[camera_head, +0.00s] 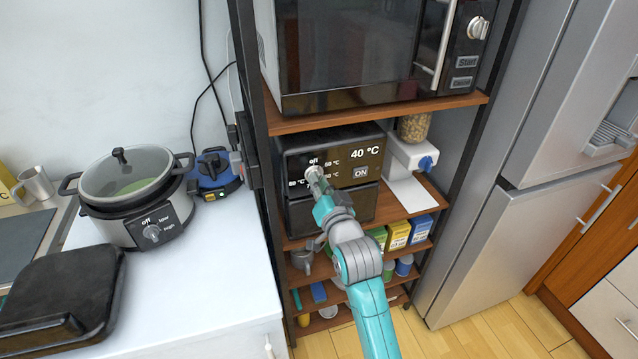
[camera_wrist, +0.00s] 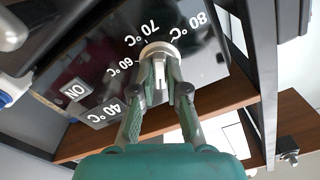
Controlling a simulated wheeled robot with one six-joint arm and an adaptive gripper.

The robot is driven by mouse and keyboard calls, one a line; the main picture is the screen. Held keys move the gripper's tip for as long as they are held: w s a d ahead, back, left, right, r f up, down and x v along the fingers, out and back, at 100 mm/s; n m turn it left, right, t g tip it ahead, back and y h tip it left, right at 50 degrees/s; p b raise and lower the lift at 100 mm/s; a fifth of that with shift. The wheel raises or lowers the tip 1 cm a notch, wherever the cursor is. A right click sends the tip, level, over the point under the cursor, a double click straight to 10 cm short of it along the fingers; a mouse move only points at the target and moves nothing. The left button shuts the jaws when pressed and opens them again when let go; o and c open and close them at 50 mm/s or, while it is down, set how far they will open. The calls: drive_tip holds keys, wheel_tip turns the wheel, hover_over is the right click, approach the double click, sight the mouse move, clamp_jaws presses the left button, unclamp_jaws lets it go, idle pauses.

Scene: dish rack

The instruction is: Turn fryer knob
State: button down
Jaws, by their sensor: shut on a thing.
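The fryer (camera_head: 345,137) is a black box on a wooden shelf, with white marks for off, several temperatures and ON on its front. Its round light-grey knob (camera_wrist: 158,50) sits among the temperature marks in the wrist view, and a bit of it shows in the head view (camera_head: 312,171). My gripper (camera_wrist: 160,80) is at the knob, its two green-grey fingers shut on the knob's raised grip from both sides. In the head view my gripper (camera_head: 318,184) covers part of the knob and the fryer front. I cannot tell which mark the knob points to.
A microwave (camera_head: 360,50) stands on the shelf above. A white dispenser (camera_head: 408,155) is to the right of the fryer, with small boxes (camera_head: 398,235) below. A slow cooker (camera_head: 130,190) stands on the white counter (camera_head: 205,270) at left, and a fridge (camera_head: 510,200) at right.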

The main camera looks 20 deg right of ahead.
drive_tip(key=shift+n, duration=1)
drive_tip(key=n, duration=0.4)
drive_tip(key=c, duration=1.1)
unclamp_jaws()
drive_tip(key=shift+c, duration=0.2)
drive_tip(key=shift+s, duration=0.15)
drive_tip(key=shift+s, duration=0.85)
